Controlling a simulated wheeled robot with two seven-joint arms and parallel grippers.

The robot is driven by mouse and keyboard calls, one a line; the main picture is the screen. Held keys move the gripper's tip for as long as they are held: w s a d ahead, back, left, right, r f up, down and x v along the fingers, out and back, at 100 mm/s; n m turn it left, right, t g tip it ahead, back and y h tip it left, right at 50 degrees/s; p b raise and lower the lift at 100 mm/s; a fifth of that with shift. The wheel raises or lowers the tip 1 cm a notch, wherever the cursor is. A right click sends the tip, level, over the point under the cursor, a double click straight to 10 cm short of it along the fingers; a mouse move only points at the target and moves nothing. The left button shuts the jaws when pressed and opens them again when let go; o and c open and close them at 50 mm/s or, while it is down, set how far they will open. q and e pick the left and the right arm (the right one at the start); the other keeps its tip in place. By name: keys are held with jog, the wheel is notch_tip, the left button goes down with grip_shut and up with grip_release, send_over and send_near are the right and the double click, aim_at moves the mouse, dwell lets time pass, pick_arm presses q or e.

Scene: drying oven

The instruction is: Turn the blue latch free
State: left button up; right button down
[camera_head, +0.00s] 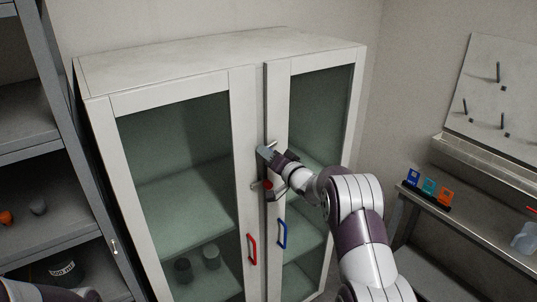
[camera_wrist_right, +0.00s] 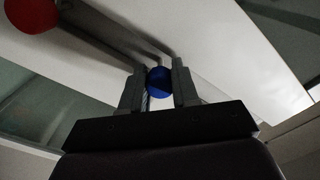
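The blue latch knob (camera_wrist_right: 159,80) shows in the right wrist view between the two fingers of my right gripper (camera_wrist_right: 158,85). The fingers sit close against both its sides, with no clear gap. In the head view my right gripper (camera_head: 266,154) is at the meeting edges of the two cabinet doors and hides the blue knob. A red latch knob (camera_head: 268,185) shows just below the gripper. It also shows in the right wrist view at the upper left (camera_wrist_right: 31,12). My left gripper is not in view.
The white cabinet (camera_head: 215,50) has two glass doors, a red handle (camera_head: 251,249) and a blue handle (camera_head: 282,234). A grey shelf rack (camera_head: 75,150) stands close on the left. A bench (camera_head: 480,238) with small coloured boxes (camera_head: 429,187) is on the right.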

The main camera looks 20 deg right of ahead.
jog(key=shift+n+b, duration=0.6)
jog(key=shift+b, duration=0.3)
jog(key=n+b, duration=0.3)
jog(key=shift+d+f+b, duration=0.1)
jog(key=shift+b, duration=0.3)
jog(key=n+b, duration=0.3)
jog(key=shift+n, duration=0.4)
jog(key=n+b, duration=0.3)
jog(key=n, duration=0.2)
jog(key=shift+r+b, duration=0.2)
jog(key=shift+b, duration=0.15)
jog(key=n+b, duration=0.1)
jog(key=n, duration=0.2)
jog(key=shift+b, duration=0.3)
jog(key=c, duration=1.8)
grip_release()
jog(key=shift+d+r+n+b, duration=0.1)
jog(key=shift+n+b, duration=0.3)
jog(key=shift+n, duration=0.6)
